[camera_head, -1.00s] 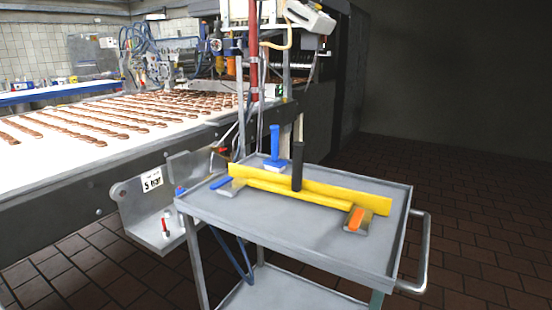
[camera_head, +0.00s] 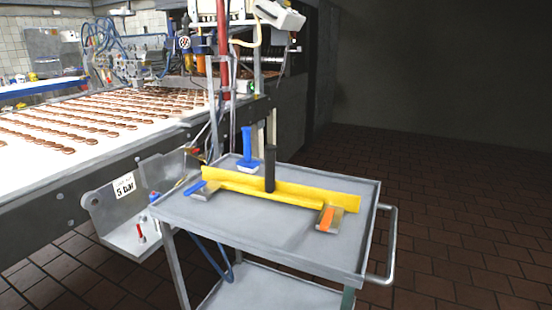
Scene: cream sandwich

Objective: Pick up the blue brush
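A blue-handled brush (camera_head: 247,147) stands upright at the back of the grey cart top (camera_head: 230,227), its blue handle pointing up and a pale base below. A second blue-handled tool (camera_head: 196,188) lies flat at the left end of the cart, with a pale flat head. A long yellow scraper (camera_head: 310,195) with an upright black handle (camera_head: 270,169) lies across the cart in front of the upright brush. Neither of my grippers is in view.
An orange-handled tool (camera_head: 327,218) lies at the cart's right. The cart has a raised rim and a side handle (camera_head: 391,245). A conveyor (camera_head: 85,125) with rows of brown biscuits runs at left. Brown tiled floor (camera_head: 450,220) is free at right.

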